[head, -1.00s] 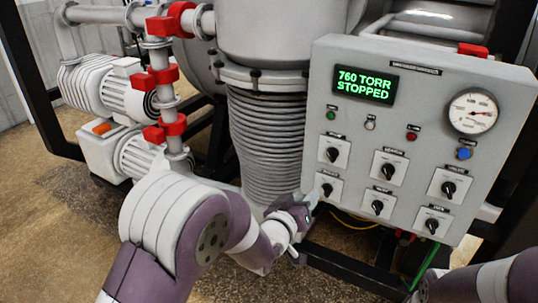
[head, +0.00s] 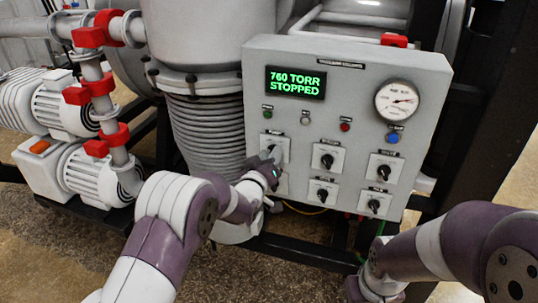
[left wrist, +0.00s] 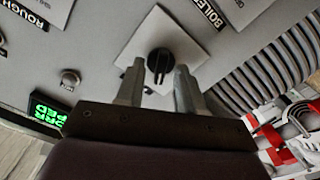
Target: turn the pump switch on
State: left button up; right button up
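The grey control panel (head: 345,70) carries two rows of black rotary knobs on white plates. My left gripper (head: 270,168) is at the panel's left side, just below the upper-left knob (head: 271,150), and hides most of the lower-left one. In the left wrist view, my left gripper (left wrist: 158,85) is open, its two grey fingers pointing at the upper-left knob (left wrist: 161,61). The knob lies just beyond and between the fingertips; I cannot tell whether they touch it. Its own label is hidden; neighbouring labels read BOILER and ROUGH. My right gripper is out of the picture.
The green display (head: 296,82) reads 760 TORR STOPPED. A round gauge (head: 397,101) and small coloured lamps or buttons sit above the knobs. A ribbed column (head: 205,130) stands left of the panel, with pumps (head: 90,175) and red-clamped pipes farther left.

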pick_arm(q)
grip_shut()
jog(key=shift+s+d+f+m+b, duration=0.1)
jog(key=shift+m+b, duration=2.9)
jog(key=shift+b, duration=0.35)
jog(key=shift+d+f+m+b, duration=0.1)
jog(key=shift+m+b, duration=2.9)
jog(key=shift+b, duration=0.3)
jog(key=shift+r, duration=0.1)
